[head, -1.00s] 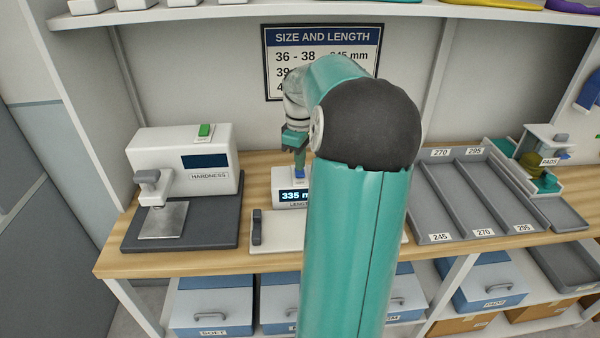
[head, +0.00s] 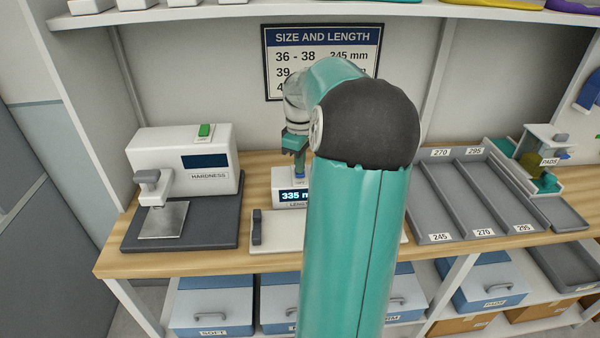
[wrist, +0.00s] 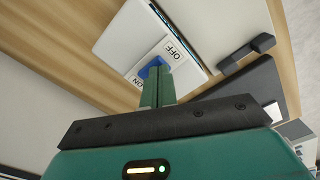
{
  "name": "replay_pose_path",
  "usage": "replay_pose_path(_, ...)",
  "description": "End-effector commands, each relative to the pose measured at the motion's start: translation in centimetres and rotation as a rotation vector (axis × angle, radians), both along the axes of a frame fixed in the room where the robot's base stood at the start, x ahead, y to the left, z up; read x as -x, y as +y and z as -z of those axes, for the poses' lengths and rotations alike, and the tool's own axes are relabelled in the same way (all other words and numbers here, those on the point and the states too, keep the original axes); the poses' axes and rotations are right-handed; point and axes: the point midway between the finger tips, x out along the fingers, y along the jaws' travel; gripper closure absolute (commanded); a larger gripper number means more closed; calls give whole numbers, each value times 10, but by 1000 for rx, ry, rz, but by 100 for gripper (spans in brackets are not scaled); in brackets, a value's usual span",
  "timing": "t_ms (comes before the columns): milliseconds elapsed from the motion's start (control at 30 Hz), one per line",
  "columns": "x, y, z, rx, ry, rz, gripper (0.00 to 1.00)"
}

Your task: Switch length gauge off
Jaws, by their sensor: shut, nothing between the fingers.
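The length gauge is a white box (head: 283,178) with a lit dark display (head: 291,196) reading "335 m", the rest hidden behind my arm. Its base plate (head: 280,232) lies in front. In the wrist view, the gauge (wrist: 130,35) has a blue switch (wrist: 151,66) on a white plate marked OFF and ON. My gripper (head: 299,173) points down over the gauge top. Its green fingers (wrist: 155,80) are shut and empty, with the tips at the blue switch. They partly cover the switch; I cannot tell whether they touch it.
A white hardness tester (head: 180,160) with a green switch stands on a dark base to the left. A grey divided tray (head: 465,190) with number labels is to the right. A size chart (head: 320,38) hangs behind. Blue drawers (head: 212,305) sit below the wooden bench.

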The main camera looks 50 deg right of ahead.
Motion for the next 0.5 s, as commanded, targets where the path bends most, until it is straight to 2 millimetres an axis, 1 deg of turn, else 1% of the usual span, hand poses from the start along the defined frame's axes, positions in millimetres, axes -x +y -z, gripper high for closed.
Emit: replay_pose_path(500,0,0,7,0,0,0,100)
